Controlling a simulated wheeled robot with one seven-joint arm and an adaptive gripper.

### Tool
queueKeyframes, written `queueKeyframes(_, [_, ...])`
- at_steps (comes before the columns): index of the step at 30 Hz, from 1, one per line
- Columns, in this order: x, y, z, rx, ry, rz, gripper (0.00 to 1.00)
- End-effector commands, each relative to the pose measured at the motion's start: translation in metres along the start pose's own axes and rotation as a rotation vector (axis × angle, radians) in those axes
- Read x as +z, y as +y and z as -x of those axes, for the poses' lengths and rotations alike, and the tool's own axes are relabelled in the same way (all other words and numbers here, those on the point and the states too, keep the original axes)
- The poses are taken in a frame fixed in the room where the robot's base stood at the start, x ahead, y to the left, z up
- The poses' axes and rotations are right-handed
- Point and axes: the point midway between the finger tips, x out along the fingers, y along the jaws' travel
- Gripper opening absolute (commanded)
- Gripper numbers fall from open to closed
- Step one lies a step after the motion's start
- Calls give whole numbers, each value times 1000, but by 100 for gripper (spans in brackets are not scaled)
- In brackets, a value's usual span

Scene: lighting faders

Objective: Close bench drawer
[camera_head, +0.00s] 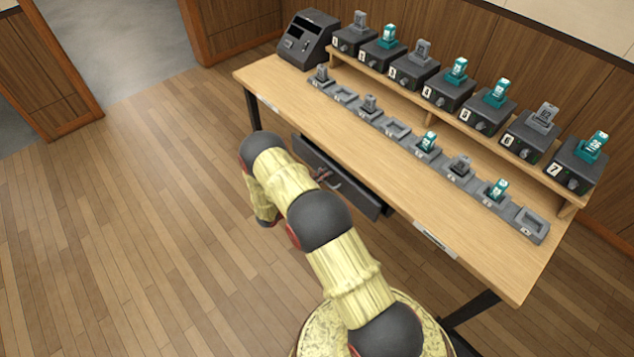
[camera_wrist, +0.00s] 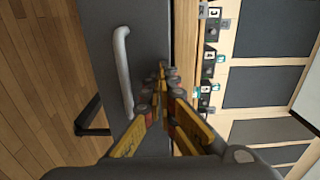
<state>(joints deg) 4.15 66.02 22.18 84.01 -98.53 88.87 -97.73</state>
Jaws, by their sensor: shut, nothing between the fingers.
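The bench drawer (camera_head: 363,203) has a dark grey front under the bench's near edge. In the wrist view, the drawer front (camera_wrist: 140,45) fills the middle left, with a light grey bar handle (camera_wrist: 122,75) on it. A narrow dark gap shows between the drawer front and the bench; how far the drawer stands out is hard to tell. My gripper (camera_wrist: 163,80) is shut and empty, its fingertips beside the handle, near the drawer's top edge. I cannot tell whether they touch the front. In the head view, my arm hides part of the drawer.
The wooden bench (camera_head: 290,95) carries a row of grey docks (camera_head: 397,130), some holding grey or teal pieces. A raised shelf behind holds several numbered dark boxes (camera_head: 448,92). A dark console (camera_head: 305,40) stands at the far left end. The wooden floor (camera_head: 130,200) to the left is clear.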

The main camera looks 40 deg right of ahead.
Motion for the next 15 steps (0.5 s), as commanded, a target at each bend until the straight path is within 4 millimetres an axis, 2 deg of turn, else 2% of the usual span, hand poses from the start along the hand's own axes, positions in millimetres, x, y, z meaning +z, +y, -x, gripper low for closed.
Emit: queueKeyframes(15, [0, 0, -8, 1, 0, -1, 0])
